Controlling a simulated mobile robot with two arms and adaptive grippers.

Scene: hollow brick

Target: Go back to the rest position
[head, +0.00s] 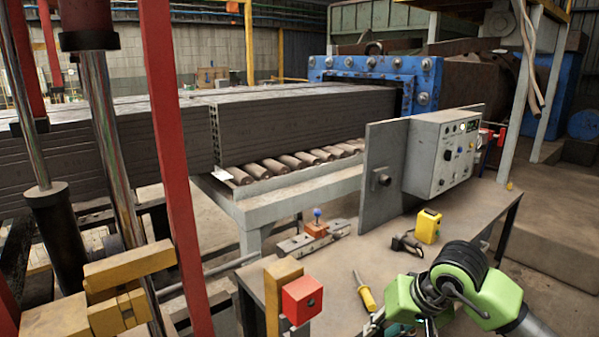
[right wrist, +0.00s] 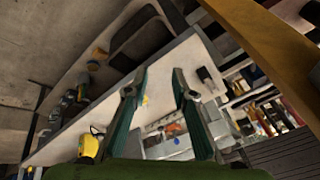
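My right arm (head: 465,285), green and black, reaches over the grey workbench (head: 340,275) from the lower right in the head view. Its gripper is mostly hidden at the bottom edge there. In the right wrist view my right gripper (right wrist: 160,78) has its two teal fingers spread apart, with nothing held between them. The bench and floor show beyond the fingers. My left gripper and left arm are not in view.
A control box (head: 440,152) stands behind. Red posts (head: 168,140) stand at left; a clay column (head: 300,122) lies on rollers.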

